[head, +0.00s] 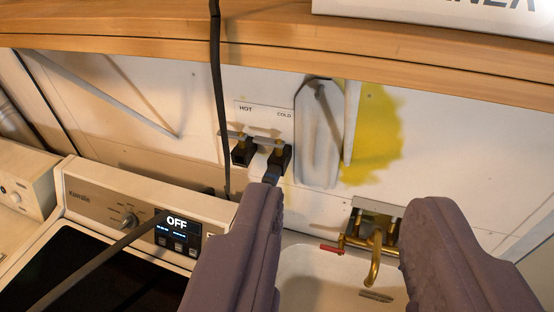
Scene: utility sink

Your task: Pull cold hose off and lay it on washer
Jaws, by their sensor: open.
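The cold hose (280,160) has a black end at the valve under the COLD label on the wall plate (265,118). Its lower part runs down behind my left finger and is hidden. The hot hose end (243,152) is just left of it, under the HOT label. The washer (95,195) stands at the lower left, with a control panel whose display reads OFF. My gripper (349,195) is open, with two purple-grey fingers wide apart and nothing between them. The left fingertip shows just below the cold hose end; I cannot tell whether they touch.
A wooden shelf (150,55) crosses the top. A black cord (218,100) hangs left of the valves. A white ironing-board-like shape (318,140) and a yellow patch (372,140) are on the wall. A sink (310,285) with a brass faucet (374,255) lies between my fingers.

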